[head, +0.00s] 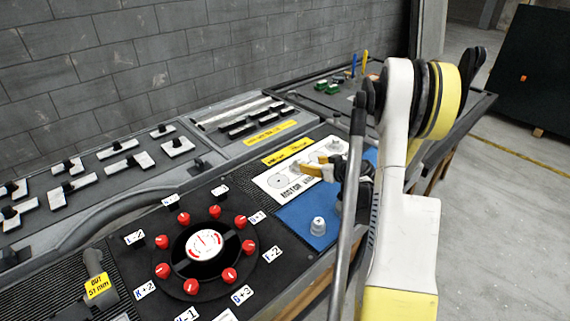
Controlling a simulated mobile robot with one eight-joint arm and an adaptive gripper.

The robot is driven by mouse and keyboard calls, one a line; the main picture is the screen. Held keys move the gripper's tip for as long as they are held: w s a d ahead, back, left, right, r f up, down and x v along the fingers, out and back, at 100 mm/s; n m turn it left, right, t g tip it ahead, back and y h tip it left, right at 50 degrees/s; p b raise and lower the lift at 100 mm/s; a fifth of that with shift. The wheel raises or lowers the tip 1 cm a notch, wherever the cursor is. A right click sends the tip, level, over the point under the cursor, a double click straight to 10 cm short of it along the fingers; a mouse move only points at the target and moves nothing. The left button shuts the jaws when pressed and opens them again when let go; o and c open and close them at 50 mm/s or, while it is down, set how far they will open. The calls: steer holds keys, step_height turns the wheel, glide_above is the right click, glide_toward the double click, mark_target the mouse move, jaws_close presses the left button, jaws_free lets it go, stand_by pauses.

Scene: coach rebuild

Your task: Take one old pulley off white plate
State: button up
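The white plate (268,183) lies on the bench, printed with circles and partly readable black lettering. A small pale grey-white piece (336,146), perhaps a pulley, stands at its far right end. A similar whitish ribbed piece (318,226), perhaps another pulley, stands upright on the blue mat (290,217) nearer me. My gripper (312,170) reaches in from the right, with its tan-yellow fingers over the right part of the plate. The view is too small to tell whether the fingers are apart or hold anything. My arm hides the mat's right part.
A black panel with a round dial (203,243) and several red knobs lies front left. Black-and-white switches (120,147) line the console behind. Yellow labels (287,150) lie beyond the plate. Green and blue items (326,88) sit on the far bench. Open floor is at right.

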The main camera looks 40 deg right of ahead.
mark_target(300, 159)
steer(key=b+x, duration=0.1)
steer(key=x, duration=0.3)
steer(key=shift+d+f, duration=0.1)
steer(key=shift+f, duration=0.1)
steer(key=b+x, duration=0.2)
steer(key=x, duration=0.3)
steer(key=shift+w+d, duration=0.2)
steer(key=shift+w, duration=0.2)
steer(key=shift+r, duration=0.1)
jaws_close()
